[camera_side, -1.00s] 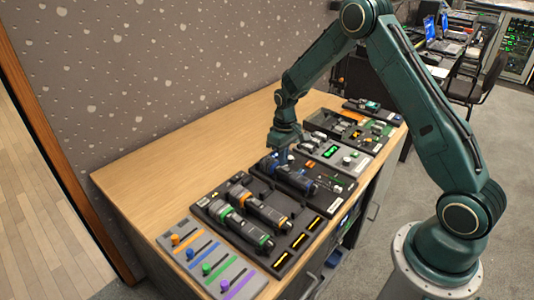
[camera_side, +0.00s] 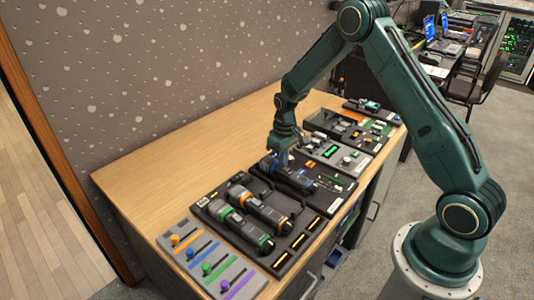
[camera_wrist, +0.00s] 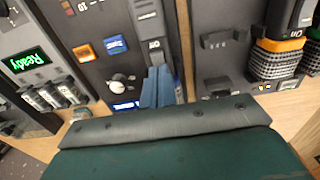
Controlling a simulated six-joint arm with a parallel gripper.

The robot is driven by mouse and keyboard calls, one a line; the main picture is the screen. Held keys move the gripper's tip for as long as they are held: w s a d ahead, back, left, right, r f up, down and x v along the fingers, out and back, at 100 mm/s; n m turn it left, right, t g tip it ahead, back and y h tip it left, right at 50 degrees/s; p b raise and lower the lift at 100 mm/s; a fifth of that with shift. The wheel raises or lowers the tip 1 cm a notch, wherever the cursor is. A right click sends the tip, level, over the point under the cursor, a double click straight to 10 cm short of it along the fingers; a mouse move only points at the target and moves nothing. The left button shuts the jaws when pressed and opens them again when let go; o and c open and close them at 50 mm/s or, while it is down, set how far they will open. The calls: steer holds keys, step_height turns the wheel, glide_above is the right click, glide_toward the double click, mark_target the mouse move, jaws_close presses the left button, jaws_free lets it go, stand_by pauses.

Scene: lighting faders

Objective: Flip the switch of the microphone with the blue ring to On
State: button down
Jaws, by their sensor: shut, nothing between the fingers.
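The microphone with the blue ring (camera_side: 300,182) lies in a dark tray, with my gripper (camera_side: 284,162) over its far left part. In the wrist view its dark body (camera_wrist: 148,18) runs down to the fingers, and a small light marking that looks like "On" shows just above the fingertips. My gripper (camera_wrist: 160,76) is shut and empty, its blue-grey fingers together against or just above the microphone. The fingers hide most of the ring. I cannot tell whether they touch the switch.
The orange-ringed microphone (camera_side: 262,211) and green-ringed microphone (camera_side: 240,228) lie in a neighbouring tray. A panel of coloured faders (camera_side: 208,262) is at the near end. A grey unit with a green "Ready" display (camera_wrist: 25,61) stands beside the blue microphone's tray. The wooden tabletop along the wall is clear.

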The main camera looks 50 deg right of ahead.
stand_by(0.3)
steer(key=shift+r, duration=3.35)
steer(key=shift+r, duration=0.1)
